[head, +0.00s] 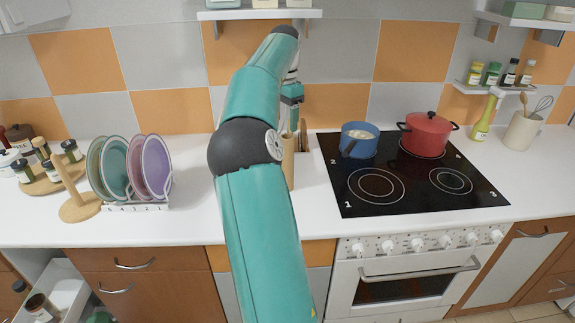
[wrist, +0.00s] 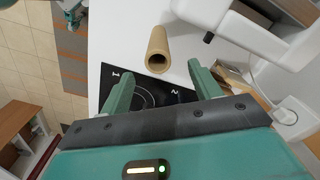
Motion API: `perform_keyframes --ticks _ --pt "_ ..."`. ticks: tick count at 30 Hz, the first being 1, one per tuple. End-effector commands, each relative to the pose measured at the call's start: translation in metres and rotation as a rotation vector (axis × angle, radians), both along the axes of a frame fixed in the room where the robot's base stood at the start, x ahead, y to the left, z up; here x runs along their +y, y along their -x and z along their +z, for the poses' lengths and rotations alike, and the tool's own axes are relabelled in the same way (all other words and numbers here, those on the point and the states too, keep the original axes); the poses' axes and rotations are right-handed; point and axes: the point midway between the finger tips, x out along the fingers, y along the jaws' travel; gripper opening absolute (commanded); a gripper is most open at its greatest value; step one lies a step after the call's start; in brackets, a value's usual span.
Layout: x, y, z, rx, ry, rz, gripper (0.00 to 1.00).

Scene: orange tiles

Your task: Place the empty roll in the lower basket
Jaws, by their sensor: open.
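The empty roll (head: 288,165) is a tan cardboard tube standing upright on the white counter, left of the stove and partly behind my arm. In the wrist view the roll (wrist: 157,42) shows its dark open end, ahead of my fingers and in line with the gap between them. My gripper (wrist: 161,86) is open, with nothing between its fingers. In the head view my gripper (head: 292,100) is above the roll and mostly hidden by my arm. A white pull-out basket (head: 68,283) with jars is open at the lower left; I cannot tell its levels apart.
A plate rack (head: 138,207) and a wooden peg holder (head: 76,208) stand on the left counter. A blue pot (head: 358,141) and a red pot (head: 427,135) are on the stove (head: 410,200). A wall shelf (head: 260,14) hangs above my arm. The counter between rack and roll looks clear.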

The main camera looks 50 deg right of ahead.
Motion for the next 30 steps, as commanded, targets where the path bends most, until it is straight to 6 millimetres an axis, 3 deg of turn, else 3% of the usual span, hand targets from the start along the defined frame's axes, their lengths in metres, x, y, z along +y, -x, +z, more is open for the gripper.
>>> perform_keyframes --ticks 9,16,24,30 --pt "0.001 0.0 -0.058 0.0 -0.002 0.001 0.63" --pt "-0.001 0.003 -0.076 0.002 -0.001 0.002 0.63" --pt "-0.004 0.007 -0.114 0.001 -0.001 0.002 0.63" --pt "-0.004 0.007 -0.117 -0.002 0.001 0.002 0.63"
